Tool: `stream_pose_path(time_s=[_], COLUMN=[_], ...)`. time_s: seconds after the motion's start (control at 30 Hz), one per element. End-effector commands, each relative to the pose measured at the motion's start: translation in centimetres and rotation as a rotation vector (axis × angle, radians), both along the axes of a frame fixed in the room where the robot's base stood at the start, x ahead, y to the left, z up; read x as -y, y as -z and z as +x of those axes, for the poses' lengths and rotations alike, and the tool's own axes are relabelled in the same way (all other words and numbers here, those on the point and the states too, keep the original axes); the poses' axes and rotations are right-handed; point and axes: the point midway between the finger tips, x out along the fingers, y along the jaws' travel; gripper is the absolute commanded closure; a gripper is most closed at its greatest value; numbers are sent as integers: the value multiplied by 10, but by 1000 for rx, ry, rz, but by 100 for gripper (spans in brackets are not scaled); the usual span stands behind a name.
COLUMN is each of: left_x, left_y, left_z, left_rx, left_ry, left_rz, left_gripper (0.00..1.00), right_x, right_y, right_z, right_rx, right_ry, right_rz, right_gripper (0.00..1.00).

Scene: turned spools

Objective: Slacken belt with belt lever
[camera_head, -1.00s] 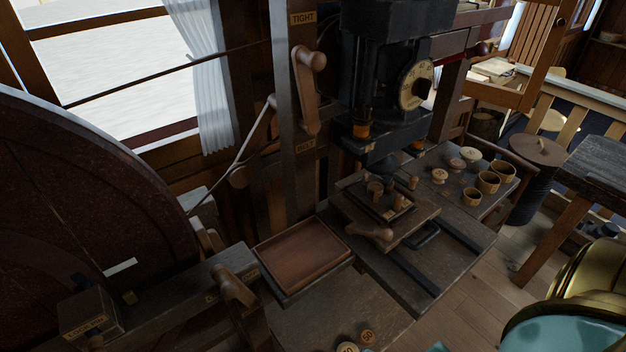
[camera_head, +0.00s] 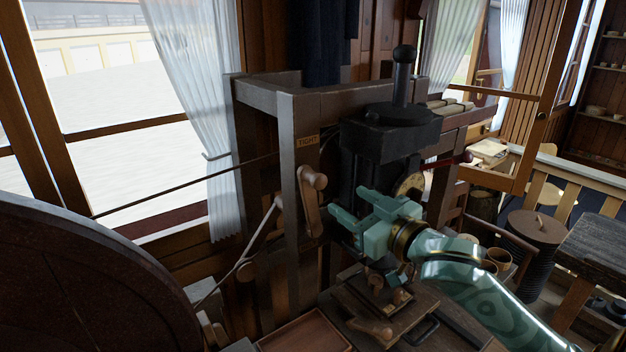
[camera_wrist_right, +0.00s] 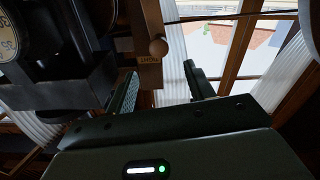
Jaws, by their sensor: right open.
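The belt lever (camera_head: 311,205) is a brown wooden arm with a round knob at its upper end. It stands upright on the dark wooden post, just below the TIGHT label (camera_head: 308,140). My right gripper (camera_head: 343,210) is open and empty, a little to the right of the lever in the head view. The lower label on the post is not readable now. My left gripper is not in view.
The black press (camera_head: 390,135) stands close behind my right gripper. A thin belt (camera_head: 190,190) runs from the post towards the large dark wheel (camera_head: 90,275) at left. A wooden tray (camera_head: 305,335) lies below. Free air lies left of the post, before the window.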

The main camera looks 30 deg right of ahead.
Motion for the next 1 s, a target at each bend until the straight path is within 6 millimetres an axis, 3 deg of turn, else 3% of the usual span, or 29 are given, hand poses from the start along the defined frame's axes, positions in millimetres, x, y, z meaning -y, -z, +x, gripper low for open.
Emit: stream_pose_path(time_s=[0.3,0.5,0.7,0.93,1.0], left_x=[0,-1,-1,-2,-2], left_y=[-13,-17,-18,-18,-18], left_z=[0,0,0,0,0], left_rx=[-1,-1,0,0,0], left_ry=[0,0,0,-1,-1], left_rz=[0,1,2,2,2], left_gripper=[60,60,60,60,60], right_x=[-6,-9,-10,-10,-10], right_y=[-3,-1,0,1,1], right_z=[82,116,128,129,129], right_rx=[1,-1,-3,-3,-3], right_ry=[3,3,3,3,3], right_rz=[-1,-2,-4,-4,-4], right_gripper=[47,47,47,47,63])
